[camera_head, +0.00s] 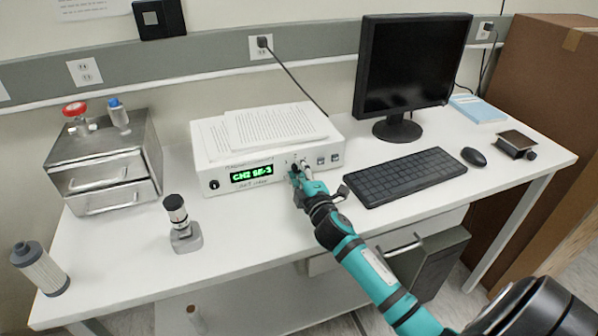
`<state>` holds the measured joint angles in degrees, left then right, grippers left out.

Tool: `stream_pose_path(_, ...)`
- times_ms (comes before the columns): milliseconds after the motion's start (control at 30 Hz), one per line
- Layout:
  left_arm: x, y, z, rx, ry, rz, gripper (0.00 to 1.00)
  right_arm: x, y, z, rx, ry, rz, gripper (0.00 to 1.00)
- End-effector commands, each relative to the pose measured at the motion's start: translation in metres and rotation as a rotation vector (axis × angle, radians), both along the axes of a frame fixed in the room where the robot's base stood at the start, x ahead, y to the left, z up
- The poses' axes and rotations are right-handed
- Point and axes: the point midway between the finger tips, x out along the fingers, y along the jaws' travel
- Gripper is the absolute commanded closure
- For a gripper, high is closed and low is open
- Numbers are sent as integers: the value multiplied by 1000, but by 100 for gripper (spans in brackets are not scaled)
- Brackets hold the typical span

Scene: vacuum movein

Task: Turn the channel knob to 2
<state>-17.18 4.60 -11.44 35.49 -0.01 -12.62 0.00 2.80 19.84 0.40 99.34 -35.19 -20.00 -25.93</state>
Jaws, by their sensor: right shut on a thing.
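The white controller box (270,192) sits at the back middle of the white table. Its green display (251,174) appears to read "CH2 8E-3", though the small characters are hard to read. My right gripper (301,171) is at the box's front panel, just right of the display, shut on a small knob there. The gripper hides most of this knob, so its pointer cannot be read. My left gripper is not in view.
Printed sheets (276,126) lie on the box. A monitor (412,66), keyboard (403,177) and mouse (473,156) stand to the right. A metal drawer unit (101,165) and a small gauge-like part (181,226) are at the left. The table's front middle is clear.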

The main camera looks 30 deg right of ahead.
Motion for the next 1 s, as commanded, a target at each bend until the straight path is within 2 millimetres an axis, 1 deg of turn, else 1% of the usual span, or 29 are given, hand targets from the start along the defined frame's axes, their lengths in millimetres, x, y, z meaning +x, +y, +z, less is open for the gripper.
stream_pose_path(33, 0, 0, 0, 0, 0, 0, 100, 0, 0, -2, 8, 3, -1, 100)
stream_pose_path(467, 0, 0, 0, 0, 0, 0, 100, -1, 0, -3, 17, 1, -1, 100)
stream_pose_path(500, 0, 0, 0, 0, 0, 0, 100, -1, 0, -3, 17, 1, -1, 70)
stream_pose_path(667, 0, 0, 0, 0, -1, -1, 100, 0, 0, -2, 17, 0, -1, 50)
stream_pose_path(900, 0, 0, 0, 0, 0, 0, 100, 0, 0, -1, 15, -1, -1, 49)
stream_pose_path(1000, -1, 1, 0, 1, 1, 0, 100, -4, 1, -1, 16, -2, 0, 49)
